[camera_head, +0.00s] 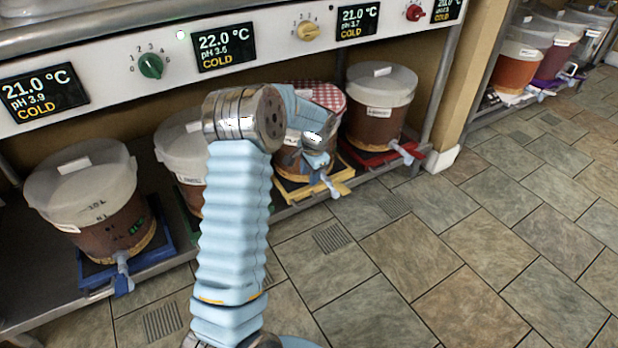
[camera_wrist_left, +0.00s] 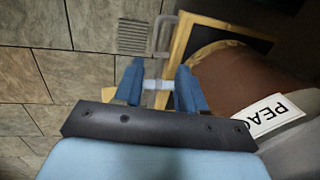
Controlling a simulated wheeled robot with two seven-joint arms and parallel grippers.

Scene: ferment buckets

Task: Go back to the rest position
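My left arm (camera_head: 232,220) rises through the middle of the head view and bends over toward the shelf. My left gripper (camera_head: 316,160) is in front of a brown bucket (camera_head: 287,162) with a red checked cloth top. In the left wrist view its two blue fingers (camera_wrist_left: 159,86) stand apart, with a pale piece across the gap; I cannot tell whether this belongs to the bucket's tap. The bucket (camera_wrist_left: 228,75), with a label reading "PEAC", is close beside the fingers. A grey tap (camera_wrist_left: 164,35) shows just beyond them. My right gripper is not in view.
The bucket's yellow tray (camera_head: 300,190) is on the low shelf. Other lidded buckets stand at left (camera_head: 85,190) and right (camera_head: 378,108), with taps jutting out front. A white panel (camera_head: 285,38) with knobs and displays runs above. The tiled floor (camera_head: 440,250) is clear at right.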

